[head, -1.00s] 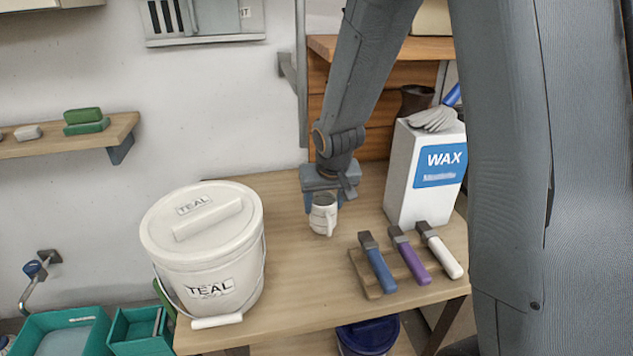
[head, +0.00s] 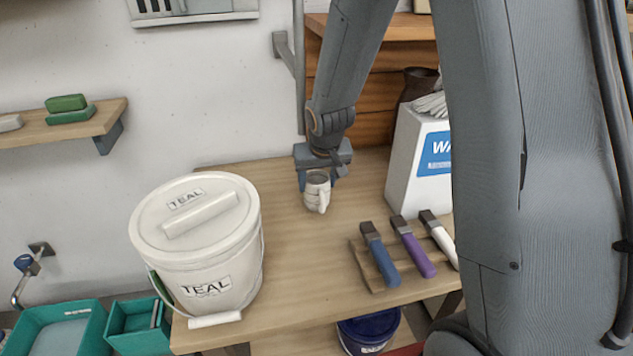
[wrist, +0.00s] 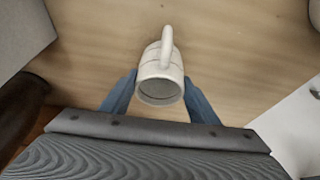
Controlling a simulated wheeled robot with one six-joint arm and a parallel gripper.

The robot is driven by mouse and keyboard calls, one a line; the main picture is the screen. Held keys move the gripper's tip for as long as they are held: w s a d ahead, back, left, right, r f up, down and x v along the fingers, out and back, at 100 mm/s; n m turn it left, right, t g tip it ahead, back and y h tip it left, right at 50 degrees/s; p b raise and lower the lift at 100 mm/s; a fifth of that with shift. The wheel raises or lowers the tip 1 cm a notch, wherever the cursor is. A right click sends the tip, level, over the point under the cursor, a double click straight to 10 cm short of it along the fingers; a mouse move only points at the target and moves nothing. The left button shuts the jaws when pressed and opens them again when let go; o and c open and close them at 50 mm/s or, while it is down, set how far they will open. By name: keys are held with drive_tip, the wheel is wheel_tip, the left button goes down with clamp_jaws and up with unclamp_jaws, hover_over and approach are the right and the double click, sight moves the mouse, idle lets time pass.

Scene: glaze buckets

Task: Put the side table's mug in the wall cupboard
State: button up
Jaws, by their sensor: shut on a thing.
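The white mug (head: 317,190) is at the back of the wooden side table (head: 290,260). It also shows in the wrist view (wrist: 161,76), with its handle pointing away from my gripper's palm. My gripper (head: 316,180) is shut on the mug, with one blue finger on each side of it (wrist: 160,92). The mug looks upright. I cannot tell whether its base touches the table or is slightly above it. The wall cupboard cannot be made out for sure in these views.
A white TEAL bucket (head: 196,245) stands left of the mug. A white WAX box (head: 417,160) stands to the right. Several brushes (head: 380,256) lie in front right. A wall shelf (head: 60,128) holds green blocks at left. The table between bucket and brushes is clear.

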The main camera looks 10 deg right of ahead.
drive_tip(key=shift+f, duration=0.1)
drive_tip(key=o, duration=1.2)
drive_tip(key=shift+o, duration=0.2)
